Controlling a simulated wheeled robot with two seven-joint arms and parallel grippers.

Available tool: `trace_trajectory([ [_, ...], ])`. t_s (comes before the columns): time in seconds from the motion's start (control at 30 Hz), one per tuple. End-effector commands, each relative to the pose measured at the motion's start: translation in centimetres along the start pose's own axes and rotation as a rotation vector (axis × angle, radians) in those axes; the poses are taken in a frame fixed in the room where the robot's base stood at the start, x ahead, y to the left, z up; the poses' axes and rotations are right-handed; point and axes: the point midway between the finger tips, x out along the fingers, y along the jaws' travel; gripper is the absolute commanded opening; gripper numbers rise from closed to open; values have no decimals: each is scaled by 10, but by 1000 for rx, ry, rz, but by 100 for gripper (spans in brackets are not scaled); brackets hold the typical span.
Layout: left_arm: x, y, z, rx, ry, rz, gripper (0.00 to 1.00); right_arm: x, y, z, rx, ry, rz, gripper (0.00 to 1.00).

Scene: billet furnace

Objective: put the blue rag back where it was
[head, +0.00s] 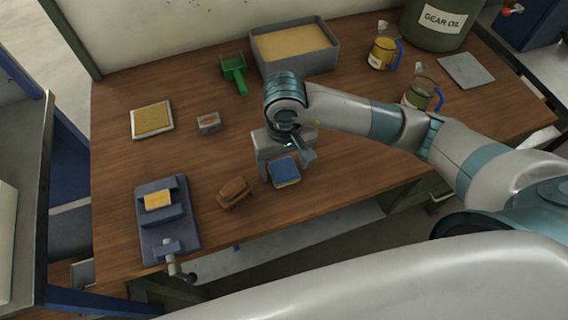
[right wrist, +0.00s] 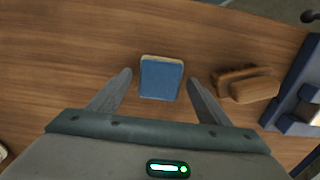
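The blue rag (head: 285,171) looks like a flat folded square with a pale edge, lying on the wooden table. It also shows in the right wrist view (right wrist: 161,79), between the two fingers in the picture. My right gripper (head: 284,167) is open and points down over the rag, with one finger to each side of it. The right wrist view shows gaps between the rag and both fingers (right wrist: 160,77). I cannot tell how high the fingertips are above the table. My left gripper is not in view.
A brown brush (head: 235,192) lies close left of the rag, and a blue-grey vise (head: 166,222) stands farther left. Behind are a small block (head: 208,123), a yellow pad (head: 152,120), a green scoop (head: 235,73) and a sand bin (head: 262,70). Jugs stand at the right.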

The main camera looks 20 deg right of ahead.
Motion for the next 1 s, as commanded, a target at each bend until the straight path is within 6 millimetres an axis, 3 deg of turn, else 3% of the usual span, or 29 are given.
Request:
trace_trajectory([
  [0.4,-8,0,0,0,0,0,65,-5,0,0,0,-1,0,71],
  [0.47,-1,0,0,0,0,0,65,-7,0,-1,-1,3,-1,71],
  [1.0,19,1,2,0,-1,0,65,-71,0,-1,-1,4,1,71],
])
